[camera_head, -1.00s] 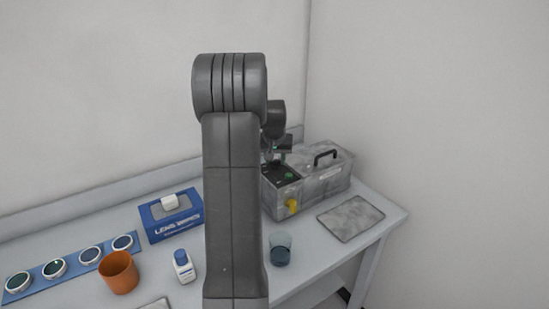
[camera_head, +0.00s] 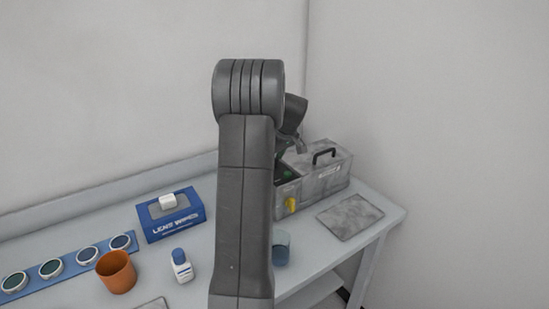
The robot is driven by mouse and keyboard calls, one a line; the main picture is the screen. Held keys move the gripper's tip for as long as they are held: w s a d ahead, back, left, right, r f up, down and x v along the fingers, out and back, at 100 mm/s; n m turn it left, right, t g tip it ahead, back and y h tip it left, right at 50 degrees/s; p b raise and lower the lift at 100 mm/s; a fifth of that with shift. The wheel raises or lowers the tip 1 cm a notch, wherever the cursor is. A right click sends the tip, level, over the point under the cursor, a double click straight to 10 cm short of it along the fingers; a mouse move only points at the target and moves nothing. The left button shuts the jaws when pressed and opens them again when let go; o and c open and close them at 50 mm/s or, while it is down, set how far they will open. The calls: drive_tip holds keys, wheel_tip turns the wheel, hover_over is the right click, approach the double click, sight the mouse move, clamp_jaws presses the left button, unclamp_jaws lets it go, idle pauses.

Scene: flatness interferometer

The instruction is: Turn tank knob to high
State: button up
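A grey mottled tank box (camera_head: 315,184) with a black handle on its lid stands at the back right of the table. A yellow knob (camera_head: 291,204) is on its front face. A small green part (camera_head: 288,177) shows on its dark top panel, partly covered by my arm. I cannot tell any knob's setting marks. My arm rises in the middle of the view and its wrist bends down behind it, above the tank's left end. My gripper is mostly hidden behind my arm; its fingers cannot be made out, nor whether they touch anything.
A grey plate (camera_head: 350,217) lies right of the tank. A glass beaker (camera_head: 281,248) stands in front of it, partly behind my arm. To the left are a blue lens wipes box (camera_head: 172,215), a white bottle (camera_head: 181,266), an orange cup (camera_head: 116,272) and a blue lens strip (camera_head: 70,264).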

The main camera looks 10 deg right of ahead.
drive_tip(key=shift+n, duration=0.3)
drive_tip(key=o, duration=1)
drive_tip(key=shift+r, duration=0.1)
drive_tip(key=b+v, duration=0.1)
drive_tip(key=v, duration=1.2)
drive_tip(key=shift+s+d+r, duration=0.1)
drive_tip(key=shift+d+r, duration=0.1)
drive_tip(key=shift+r, duration=0.1)
drive_tip(key=shift+f, duration=0.1)
drive_tip(key=p+x, duration=0.1)
drive_tip(key=x, duration=1.2)
drive_tip(key=shift+a+f, duration=0.2)
drive_tip(key=shift+f, duration=0.1)
